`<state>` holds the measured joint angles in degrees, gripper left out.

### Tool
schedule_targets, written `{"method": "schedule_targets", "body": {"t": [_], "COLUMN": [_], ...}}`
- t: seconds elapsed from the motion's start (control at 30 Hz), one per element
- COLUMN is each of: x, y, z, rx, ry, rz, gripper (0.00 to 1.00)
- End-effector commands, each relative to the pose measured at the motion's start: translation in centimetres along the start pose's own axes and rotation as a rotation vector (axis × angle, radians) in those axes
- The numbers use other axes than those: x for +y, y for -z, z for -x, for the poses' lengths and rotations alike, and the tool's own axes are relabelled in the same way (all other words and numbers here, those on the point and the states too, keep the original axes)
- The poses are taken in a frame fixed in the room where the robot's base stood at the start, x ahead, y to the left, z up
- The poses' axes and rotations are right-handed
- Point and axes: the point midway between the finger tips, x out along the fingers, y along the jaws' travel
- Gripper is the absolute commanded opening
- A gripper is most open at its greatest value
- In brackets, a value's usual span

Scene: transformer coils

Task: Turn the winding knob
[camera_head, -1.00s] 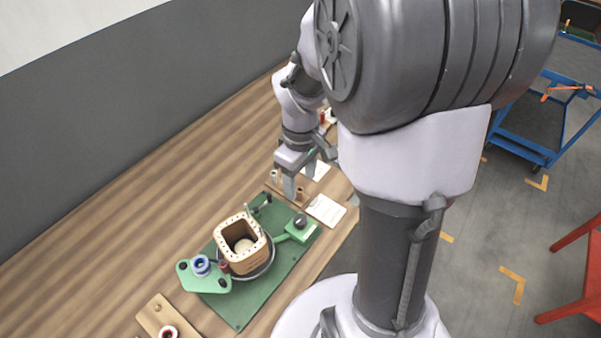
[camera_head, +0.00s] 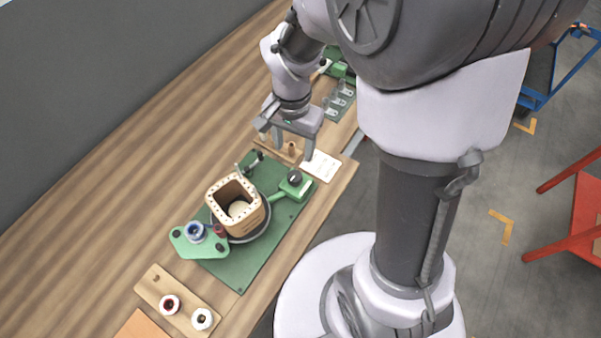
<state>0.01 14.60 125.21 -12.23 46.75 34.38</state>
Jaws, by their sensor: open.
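A dark round knob (camera_head: 295,178) sits on a small green box (camera_head: 299,188) at the right edge of a green board (camera_head: 262,262). A green arm joins the box to the wooden square coil former (camera_head: 236,206), which stands upright on a dark round base. My gripper (camera_head: 294,150) is open and empty. It is above the table, just beyond the knob in the view and apart from it. A small dark crank-like part (camera_head: 254,160) stands on the board's far end.
A green bracket with a blue spool (camera_head: 196,232) is beside the former. A wooden strip (camera_head: 178,300) holds spools nearer me. A white paper (camera_head: 320,167) and a peg strip (camera_head: 284,150) lie near my gripper. The table's left side is clear.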

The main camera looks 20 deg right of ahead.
Motion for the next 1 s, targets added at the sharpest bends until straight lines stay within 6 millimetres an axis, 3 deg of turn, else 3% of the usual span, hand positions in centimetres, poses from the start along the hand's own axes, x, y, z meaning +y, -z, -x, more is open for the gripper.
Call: {"method": "schedule_targets", "body": {"t": [0.03, 0.2, 0.4, 0.57, 0.83, 1.0], "x": [0.1, 0.1, 0.1, 0.0, 0.0, 0.0], "y": [-0.1, -0.1, 0.0, 0.0, 0.0, 0.0], "z": [-2.2, -7.5, -11.7, -12.9, -13.0, -13.0], "rx": [-0.004, -0.004, -0.001, 0.000, 0.000, 0.000], "ry": [-0.003, -0.004, -0.001, 0.000, 0.000, 0.000], "rz": [-0.001, 0.000, 0.000, 0.002, 0.002, 0.002], "gripper": [0.58, 0.58, 0.58, 0.58, 0.58, 0.27]}}
